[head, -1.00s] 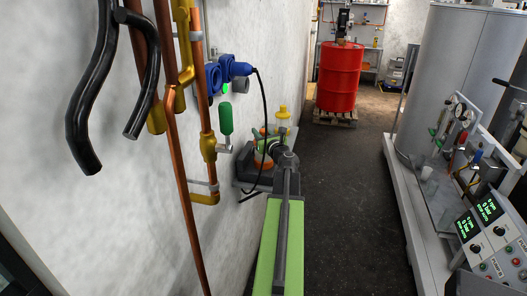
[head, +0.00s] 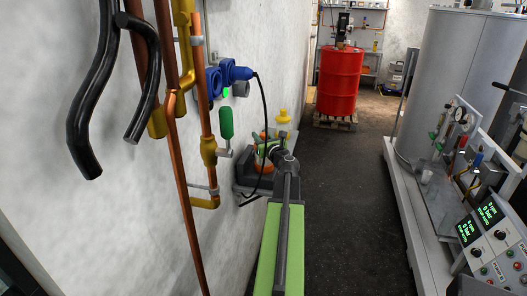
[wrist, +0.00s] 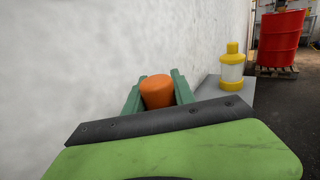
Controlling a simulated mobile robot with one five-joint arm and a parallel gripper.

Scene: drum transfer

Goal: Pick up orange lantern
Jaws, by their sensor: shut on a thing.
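The orange lantern (wrist: 157,92) shows its rounded orange top in the wrist view, between the two green fingers. My gripper (wrist: 158,84) is shut on it, with a finger against each side. The lantern's lower part is hidden behind my gripper's dark bar and green body. In the head view, parts of the orange lantern (head: 263,164) show around my gripper (head: 264,150), above a small grey wall shelf. I cannot tell whether its base touches the shelf.
A yellow lantern (wrist: 232,68) with a clear middle stands on the grey shelf (wrist: 211,86), just right of the orange one. The pale wall with copper pipes (head: 207,120) and a black cable is close on the left. A red drum (head: 339,80) stands farther back. The floor between is clear.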

